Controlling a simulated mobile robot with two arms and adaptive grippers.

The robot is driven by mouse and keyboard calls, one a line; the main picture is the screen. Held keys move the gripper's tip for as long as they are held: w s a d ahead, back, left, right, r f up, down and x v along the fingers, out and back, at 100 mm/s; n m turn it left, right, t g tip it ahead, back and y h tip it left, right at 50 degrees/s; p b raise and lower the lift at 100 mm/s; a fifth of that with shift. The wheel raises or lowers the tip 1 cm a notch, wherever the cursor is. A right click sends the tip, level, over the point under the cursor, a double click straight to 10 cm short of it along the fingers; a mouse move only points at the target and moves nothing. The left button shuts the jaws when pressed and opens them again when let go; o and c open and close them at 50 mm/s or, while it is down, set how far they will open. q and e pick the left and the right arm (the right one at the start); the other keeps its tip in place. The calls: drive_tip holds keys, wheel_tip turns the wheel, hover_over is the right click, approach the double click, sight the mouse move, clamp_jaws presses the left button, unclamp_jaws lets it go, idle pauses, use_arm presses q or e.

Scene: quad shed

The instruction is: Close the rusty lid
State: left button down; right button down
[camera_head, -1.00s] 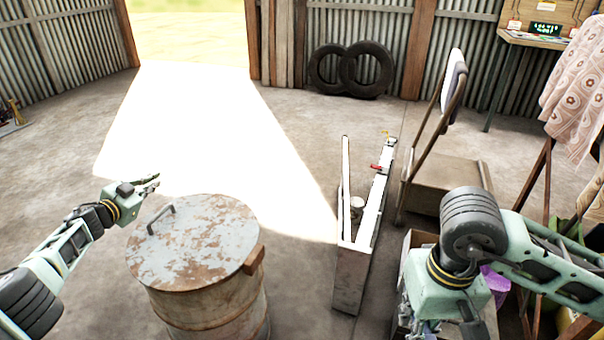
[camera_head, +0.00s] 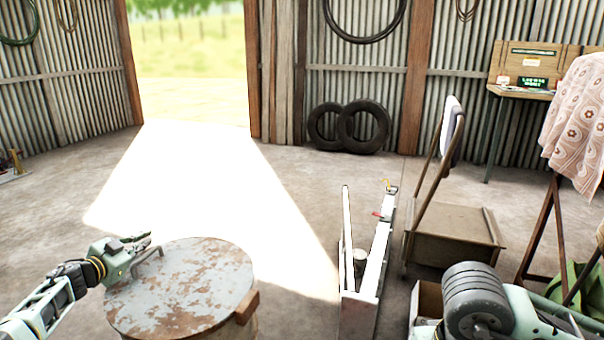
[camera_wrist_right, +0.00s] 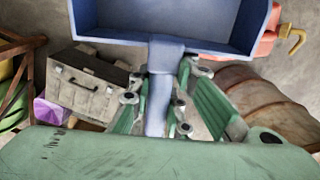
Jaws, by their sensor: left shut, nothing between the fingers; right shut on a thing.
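In the right wrist view, my right gripper (camera_wrist_right: 158,92) is shut on the handle of a blue scoop-like pan (camera_wrist_right: 165,22). The drum's side (camera_wrist_right: 270,105) also shows there.
A long metal toolbox (camera_head: 360,315) stands right of the drum. Farther right are a hand trolley (camera_head: 455,235) and an open carton (camera_head: 427,303). Tyres (camera_head: 350,128) lean on the back wall. The floor behind the drum is clear and sunlit. A case (camera_wrist_right: 90,85) shows in the wrist view.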

use_arm(q)
drive_tip(key=shift+s+a, duration=0.1)
idle(0.5)
drive_tip(key=shift+s+a+r, duration=0.1)
drive_tip(key=shift+s+a, duration=0.15)
drive_tip(key=shift+s, duration=0.4)
drive_tip(key=shift+s+r, duration=0.2)
drive_tip(key=shift+s, duration=0.45)
drive_tip(key=v, duration=0.8)
drive_tip(key=shift+s+a+r, duration=0.1)
drive_tip(key=shift+s+r, duration=0.1)
drive_tip(key=shift+s, duration=0.3)
